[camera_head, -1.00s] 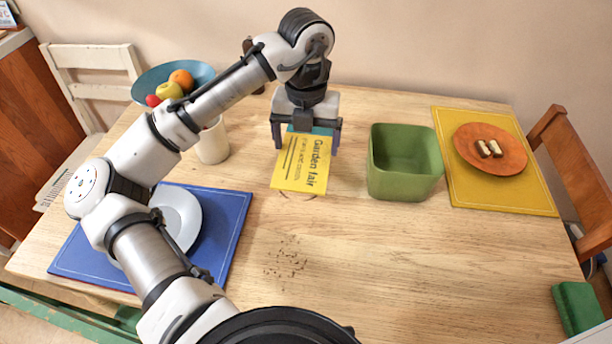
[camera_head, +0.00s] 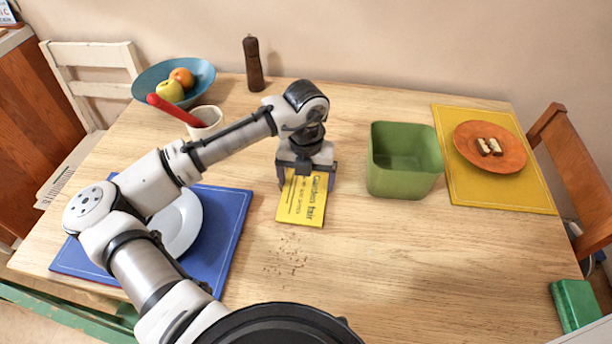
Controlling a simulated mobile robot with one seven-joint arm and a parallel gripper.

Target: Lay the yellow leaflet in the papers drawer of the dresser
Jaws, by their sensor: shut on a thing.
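The yellow leaflet (camera_head: 302,203), with dark "Garden fair" print, is at the middle of the wooden table. My gripper (camera_head: 307,182) is at the leaflet's far end, with one finger at each side edge, shut on it. The gripper hides that far end. The leaflet looks flat and low over the tabletop; I cannot tell whether it touches the wood. Brown wooden furniture (camera_head: 35,130) stands at the left edge; I cannot tell whether it is the dresser. No papers drawer can be made out.
A green bin (camera_head: 404,185) stands right of the gripper. An orange plate (camera_head: 511,148) lies on a yellow mat (camera_head: 500,190). A fruit bowl (camera_head: 198,82), a cup (camera_head: 208,125) and a pepper mill (camera_head: 253,65) stand behind my arm. Crumbs (camera_head: 285,258) lie in front.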

